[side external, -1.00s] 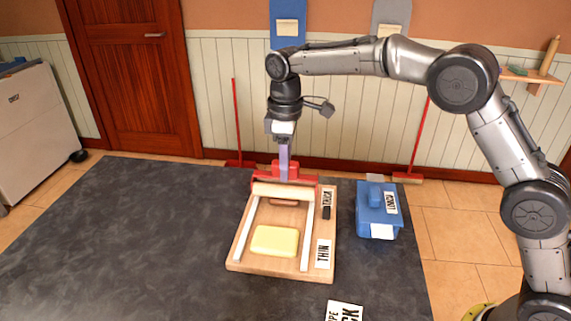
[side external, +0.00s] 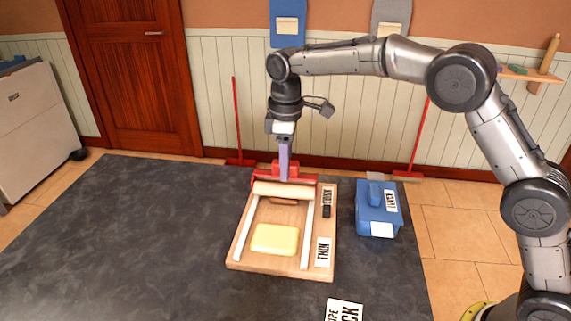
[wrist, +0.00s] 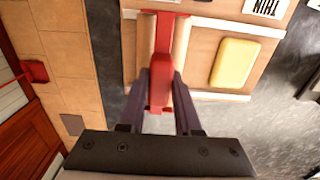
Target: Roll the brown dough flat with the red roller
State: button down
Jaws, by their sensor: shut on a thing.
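The red roller (side external: 290,172) has a red frame and handle and a pale cream cylinder. It lies across the far end of a wooden board, over the two white rails. My gripper (side external: 284,178) is shut on the red handle, pointing down; the handle also shows between the fingers in the wrist view (wrist: 161,85). The brown dough (side external: 284,201) is a small piece on the board, just on the near side of the cylinder and partly covered by it. I cannot tell if they touch. The brown dough is hidden in the wrist view.
A yellow slab (side external: 275,240) lies on the near part of the board (side external: 262,270), between the rails. Labels THICK and THIN lie along the board's right edge. A blue lidded box (side external: 378,212) stands to the right. The dark table is clear on the left.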

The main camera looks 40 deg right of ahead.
jog(key=shift+w+d+f, duration=0.15)
jog(key=shift+w+d, duration=0.1)
jog(key=shift+d, duration=0.1)
dwell(0.3)
jog(key=shift+s+a, duration=0.75)
jog(key=shift+a, duration=0.15)
dwell(0.7)
jog(key=shift+w+d+f, duration=0.2)
jog(key=shift+w+d, duration=0.55)
jog(key=shift+d, duration=0.1)
dwell(0.8)
jog(key=shift+s+a, duration=1.4)
jog(key=shift+a, duration=0.05)
dwell(1.3)
jog(key=shift+w+d, duration=0.15)
jog(key=shift+w, duration=0.05)
dwell(0.3)
jog(key=shift+w+d, duration=0.15)
jog(key=shift+d, duration=0.05)
jog(key=shift+w+d, duration=0.35)
